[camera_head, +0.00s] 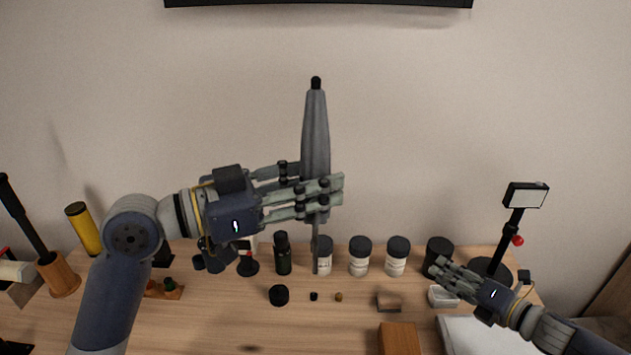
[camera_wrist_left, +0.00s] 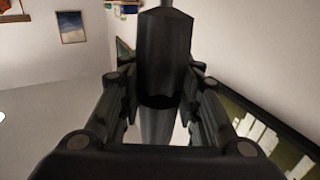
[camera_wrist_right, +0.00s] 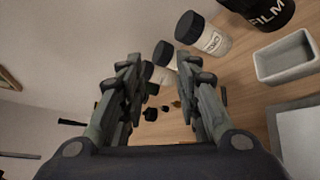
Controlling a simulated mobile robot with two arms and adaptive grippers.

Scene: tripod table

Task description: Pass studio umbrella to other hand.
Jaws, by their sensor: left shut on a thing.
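The studio umbrella (camera_head: 315,125) is a folded grey umbrella with a black tip on top. It stands nearly upright in the air above the table. My left gripper (camera_head: 318,190) is shut on it around its lower part, and its shaft hangs below the fingers. In the left wrist view the umbrella (camera_wrist_left: 163,50) lies between the fingers. My right gripper (camera_head: 440,275) is lower at the right, over the table's right part and well apart from the umbrella. In the right wrist view its fingers (camera_wrist_right: 168,85) are spread with nothing between them.
On the wooden table (camera_head: 230,325) stand several black-lidded white jars (camera_head: 360,262), a dark bottle (camera_head: 283,258) and a small white tray (camera_head: 442,297). A lamp on a stand (camera_head: 513,220) rises at the right. A yellow cylinder (camera_head: 84,230) stands at the left. The air between my grippers is clear.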

